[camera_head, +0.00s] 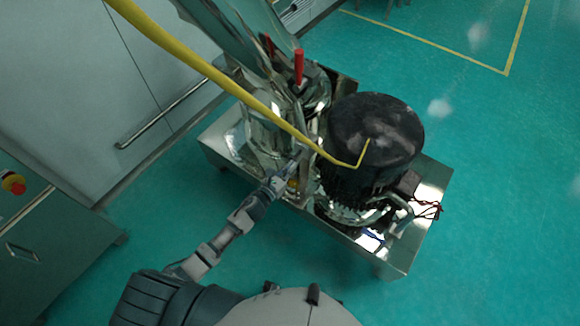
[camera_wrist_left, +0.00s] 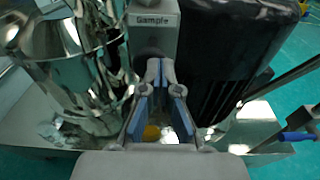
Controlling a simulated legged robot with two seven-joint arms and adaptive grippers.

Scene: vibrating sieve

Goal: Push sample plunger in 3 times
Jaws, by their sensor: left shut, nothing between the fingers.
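A grey block with a label that reads like "Sample" (camera_wrist_left: 152,20) stands straight ahead in the left wrist view. My left gripper (camera_wrist_left: 159,76) is shut and empty, its fingertips just below this label at the block's lower front. In the head view my left gripper (camera_head: 290,168) reaches in at the near side of the machine, between the shiny metal housing and the black motor. My right gripper is not in view.
The black motor (camera_head: 377,130) stands right of the gripper on a steel base (camera_head: 432,185). A polished metal vessel (camera_wrist_left: 55,40) is close on the left. A yellow pipe (camera_head: 220,75) crosses above. A steel cabinet (camera_head: 45,240) is at left; green floor lies open at right.

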